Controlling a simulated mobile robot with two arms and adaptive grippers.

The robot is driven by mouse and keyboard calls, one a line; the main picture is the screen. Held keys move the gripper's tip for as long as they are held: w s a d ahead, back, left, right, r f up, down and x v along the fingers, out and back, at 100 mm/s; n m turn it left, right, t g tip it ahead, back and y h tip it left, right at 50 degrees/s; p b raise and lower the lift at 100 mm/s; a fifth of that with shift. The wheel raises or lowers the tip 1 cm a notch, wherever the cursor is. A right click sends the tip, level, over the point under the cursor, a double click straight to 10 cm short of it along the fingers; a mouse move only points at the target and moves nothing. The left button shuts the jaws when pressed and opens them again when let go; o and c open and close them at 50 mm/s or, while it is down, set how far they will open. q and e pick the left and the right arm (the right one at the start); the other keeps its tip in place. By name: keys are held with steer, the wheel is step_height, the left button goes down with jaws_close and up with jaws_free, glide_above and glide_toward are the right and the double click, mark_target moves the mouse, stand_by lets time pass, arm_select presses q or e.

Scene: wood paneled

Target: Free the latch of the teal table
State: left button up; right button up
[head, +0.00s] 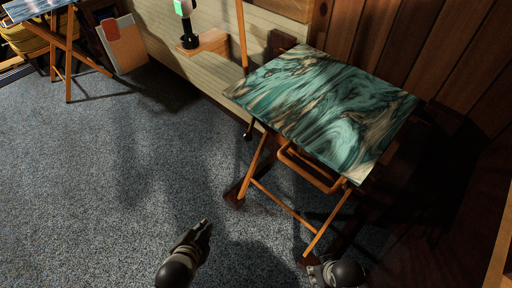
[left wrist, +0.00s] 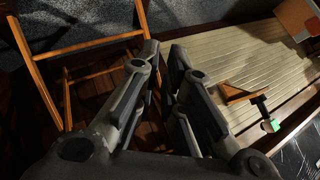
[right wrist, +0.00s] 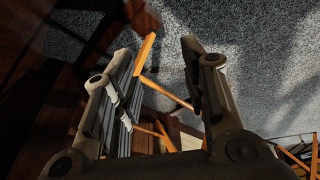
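The teal table (head: 325,105) has a marbled teal and brown top on orange wooden folding legs and stands at the right in the head view. A U-shaped wooden bar (head: 310,172) hangs under its near edge; I cannot tell whether it is the latch. Orange wooden legs also show in the left wrist view (left wrist: 85,46) and in the right wrist view (right wrist: 165,91). My left gripper (head: 207,224) is narrowly open and empty, low and left of the table. My right gripper (head: 312,268) is open and empty, near the foot of the table's front leg.
A wood-panelled wall (head: 365,35) stands behind the table, and a pale slatted panel (head: 215,62) runs to its left. A small shelf (head: 212,43) carries a black device with a green light. Another folding table (head: 35,8) is at far left. The blue-grey carpet (head: 110,180) is clear.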

arm_select(q)
steer(key=w+d+r+m+t+h, duration=0.1)
steer(key=d+r+m, duration=0.1)
steer(key=r, duration=0.1)
steer(key=w+d+r+m+t+h, duration=0.1)
steer(key=d+r+m+t, duration=0.1)
steer(key=d+r+m, duration=0.1)
steer(key=w+d+r+m+t+h, duration=0.1)
steer(key=d+r+m, duration=0.1)
steer(key=r, duration=0.1)
steer(key=shift+w+d+r+m+p, duration=0.1)
steer(key=shift+w+d+m+p, duration=0.15)
steer(key=shift+w+m+p, duration=0.1)
jaws_close()
steer(key=s+d+r+m+t+h, duration=0.1)
steer(key=d+r+m+t+h, duration=0.25)
steer(key=d+r+m, duration=0.4)
steer(key=w+d+r, duration=0.1)
steer(key=w, duration=1)
steer(key=shift+r+h, duration=0.4)
steer(key=shift+h, duration=0.05)
arm_select(e)
steer(key=f, duration=0.1)
steer(key=s+f, duration=0.1)
steer(key=f, duration=0.1)
steer(key=shift+s+d+f, duration=0.1)
steer(key=shift+s+f, duration=0.15)
steer(key=shift+f, duration=0.1)
